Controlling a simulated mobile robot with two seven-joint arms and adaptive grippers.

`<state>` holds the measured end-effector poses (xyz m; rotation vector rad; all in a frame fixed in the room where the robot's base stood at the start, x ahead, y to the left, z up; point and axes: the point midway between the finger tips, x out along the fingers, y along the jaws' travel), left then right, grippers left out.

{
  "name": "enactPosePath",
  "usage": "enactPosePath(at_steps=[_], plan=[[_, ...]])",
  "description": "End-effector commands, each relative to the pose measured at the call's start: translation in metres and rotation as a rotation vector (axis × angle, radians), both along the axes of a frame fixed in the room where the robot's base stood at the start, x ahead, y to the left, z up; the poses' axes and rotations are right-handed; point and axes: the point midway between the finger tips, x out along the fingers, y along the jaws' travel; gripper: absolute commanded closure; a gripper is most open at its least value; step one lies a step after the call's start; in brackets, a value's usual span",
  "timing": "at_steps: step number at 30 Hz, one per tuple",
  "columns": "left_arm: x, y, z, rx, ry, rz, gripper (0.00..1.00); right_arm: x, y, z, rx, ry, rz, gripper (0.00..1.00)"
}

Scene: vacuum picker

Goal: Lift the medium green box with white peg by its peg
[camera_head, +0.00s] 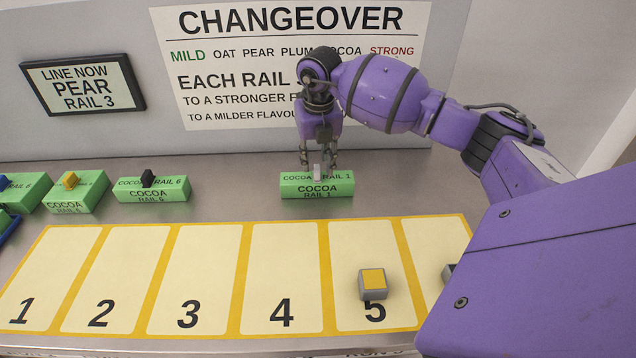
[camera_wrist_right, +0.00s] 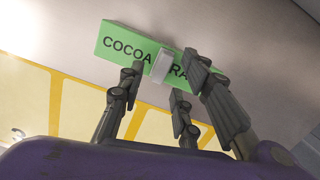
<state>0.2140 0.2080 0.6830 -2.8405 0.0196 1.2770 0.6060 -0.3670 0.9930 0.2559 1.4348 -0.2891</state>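The green box with the white peg (camera_head: 317,191), labelled COCOA RAIL 1, sits on the steel table behind the numbered mat. Its pale peg (camera_head: 317,170) stands up from its top. My right gripper (camera_head: 318,158) points down over this box, its fingers open on either side of the peg. In the right wrist view the box (camera_wrist_right: 125,44) shows its COCOA label. The peg (camera_wrist_right: 161,66) lies between the open fingers (camera_wrist_right: 164,72), with a visible gap on each side; fingers cover part of the label. My left gripper is not in view.
Green boxes with a black peg (camera_head: 150,190) and a yellow peg (camera_head: 75,193) stand at the left, with others at the edge. A grey block with a yellow top (camera_head: 373,284) sits on slot 5 of the mat (camera_head: 236,280). A sign (camera_head: 82,84) hangs behind.

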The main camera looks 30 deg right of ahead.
Motion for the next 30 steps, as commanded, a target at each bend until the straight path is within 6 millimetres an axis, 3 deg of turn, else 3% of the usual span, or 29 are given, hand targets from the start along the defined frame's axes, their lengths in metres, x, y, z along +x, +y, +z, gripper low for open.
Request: enactPosePath(at_steps=[6, 12, 19, 30], plan=[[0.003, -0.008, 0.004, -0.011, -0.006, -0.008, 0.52, 0.002, -0.001, -0.026, 0.0, -0.002, 0.0, 0.68], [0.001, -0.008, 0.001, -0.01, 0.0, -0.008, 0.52, 0.002, -0.001, -0.027, -0.001, -0.002, 0.0, 0.68], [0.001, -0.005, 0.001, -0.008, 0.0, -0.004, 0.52, 0.002, -0.001, -0.027, -0.001, -0.002, 0.0, 0.99], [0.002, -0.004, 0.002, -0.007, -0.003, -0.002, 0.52, 0.002, -0.001, -0.026, 0.0, -0.003, 0.0, 1.0]])
